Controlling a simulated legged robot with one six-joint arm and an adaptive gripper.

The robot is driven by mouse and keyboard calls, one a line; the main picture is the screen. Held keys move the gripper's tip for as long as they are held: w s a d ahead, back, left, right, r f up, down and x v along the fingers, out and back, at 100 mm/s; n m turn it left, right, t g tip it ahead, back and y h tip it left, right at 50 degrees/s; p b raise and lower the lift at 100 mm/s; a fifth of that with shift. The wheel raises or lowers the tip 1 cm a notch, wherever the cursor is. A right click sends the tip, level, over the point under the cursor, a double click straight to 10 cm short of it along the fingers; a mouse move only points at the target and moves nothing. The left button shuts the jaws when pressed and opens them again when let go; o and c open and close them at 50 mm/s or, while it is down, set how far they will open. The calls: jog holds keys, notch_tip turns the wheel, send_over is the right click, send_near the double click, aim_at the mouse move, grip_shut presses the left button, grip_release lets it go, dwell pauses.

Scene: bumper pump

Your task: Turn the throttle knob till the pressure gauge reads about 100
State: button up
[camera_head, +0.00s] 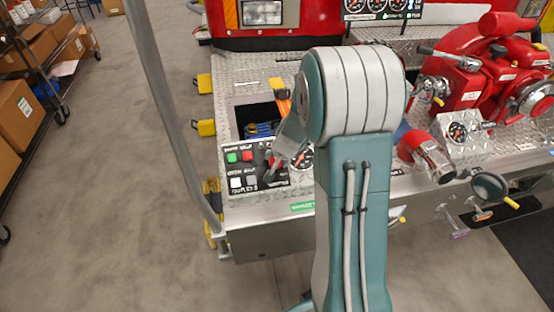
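The bumper's control panel (228,170) has green, red, white and dark square buttons. A round gauge (303,158) with an orange and white face sits just right of the panel, partly covered by my arm; its needle is too small to read. My gripper (272,168) reaches down to the right part of the panel, beside the gauge. Its fingertips are small and blend with the dark panel, so I cannot tell whether they are open or shut. I cannot make out the throttle knob clearly at that spot.
A second gauge (457,132) is on the right, near a red pump body (480,75) and a red and chrome fitting (428,157). Pull handles (490,187) stick out from the bumper's front. A shelf with boxes (18,112) stands left; the floor between is clear.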

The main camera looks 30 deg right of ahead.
jog(key=o, duration=1.2)
jog(key=shift+s+a+f, duration=0.1)
jog(key=shift+s+f, duration=0.05)
jog(key=shift+f, duration=0.05)
jog(key=shift+c, duration=0.2)
jog(key=shift+r, duration=0.15)
jog(key=shift+r, duration=0.15)
jog(key=v, duration=1.1)
jog(key=shift+r, duration=0.15)
jog(key=shift+s, duration=0.1)
jog(key=shift+a, duration=0.1)
